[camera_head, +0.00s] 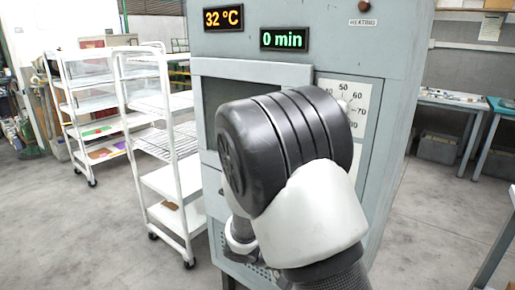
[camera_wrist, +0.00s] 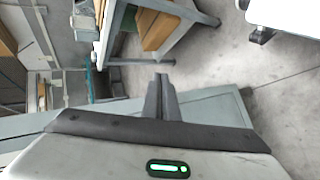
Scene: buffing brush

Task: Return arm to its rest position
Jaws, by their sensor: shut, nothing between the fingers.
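My gripper (camera_wrist: 160,97) shows in the wrist view, its two dark fingers together at the middle with nothing between them. Beyond the fingers are a grey surface edge and the floor. In the head view my arm, black and white, is folded up in front of the grey heating machine (camera_head: 300,40). The arm hides much of the machine's front and part of its dial panel (camera_head: 360,110). My gripper cannot be seen in the head view.
The machine's displays read "32 °C" (camera_head: 223,17) and "0 min" (camera_head: 284,39). White wheeled shelf carts (camera_head: 165,185) stand to its left. Workbenches (camera_head: 455,105) stand at the back right. Grey floor (camera_head: 90,235) is open at the lower left.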

